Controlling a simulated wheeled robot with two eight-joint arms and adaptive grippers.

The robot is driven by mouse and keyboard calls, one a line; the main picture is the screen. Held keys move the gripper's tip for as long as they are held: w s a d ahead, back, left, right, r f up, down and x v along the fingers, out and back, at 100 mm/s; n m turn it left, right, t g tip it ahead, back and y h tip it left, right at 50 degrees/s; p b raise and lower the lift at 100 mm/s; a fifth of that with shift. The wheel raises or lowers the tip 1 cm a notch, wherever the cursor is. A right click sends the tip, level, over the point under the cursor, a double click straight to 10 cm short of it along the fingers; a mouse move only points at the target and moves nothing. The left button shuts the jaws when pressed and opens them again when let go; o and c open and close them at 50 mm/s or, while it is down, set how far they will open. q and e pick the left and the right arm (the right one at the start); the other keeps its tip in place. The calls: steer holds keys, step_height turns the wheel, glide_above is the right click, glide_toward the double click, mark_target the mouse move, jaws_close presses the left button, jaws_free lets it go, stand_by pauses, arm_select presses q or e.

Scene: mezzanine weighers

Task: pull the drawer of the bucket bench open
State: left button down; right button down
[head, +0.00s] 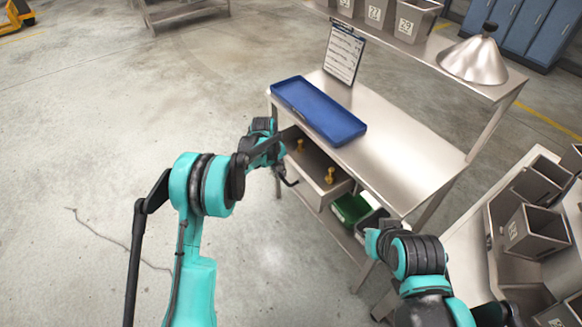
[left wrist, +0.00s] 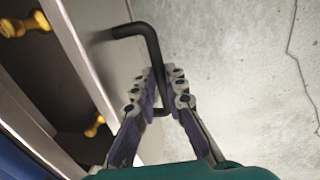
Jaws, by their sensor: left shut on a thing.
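The bucket bench (head: 395,165) is a steel table with a drawer (head: 312,191) under its top. The drawer stands partly open, and its inside shows with yellow knobbed pieces (head: 329,176) in it. The black bar handle (left wrist: 148,38) is on the drawer front and also shows in the head view (head: 290,182). My left gripper (left wrist: 162,78) is shut on the handle, with its fingers either side of the bar. In the head view my left wrist partly hides the gripper and the drawer's left end. My right gripper does not show; only its arm does.
A blue tray (head: 318,110) and a clipboard sheet (head: 343,53) are on the bench top. Grey bins (head: 537,232) stand at the right. The floor left of the bench is clear.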

arm_select(q)
steer(key=s+a, duration=0.7)
steer(key=a, duration=0.3)
steer(key=shift+s, duration=0.1)
steer(key=c, duration=1.6)
jaws_free()
steer(key=shift+o, duration=0.2)
step_height(320, 180, up, 12)
steer(key=s+a, duration=0.1)
steer(key=shift+s+a, duration=0.15)
steer(key=shift+a, duration=0.25)
steer(key=shift+f, duration=0.1)
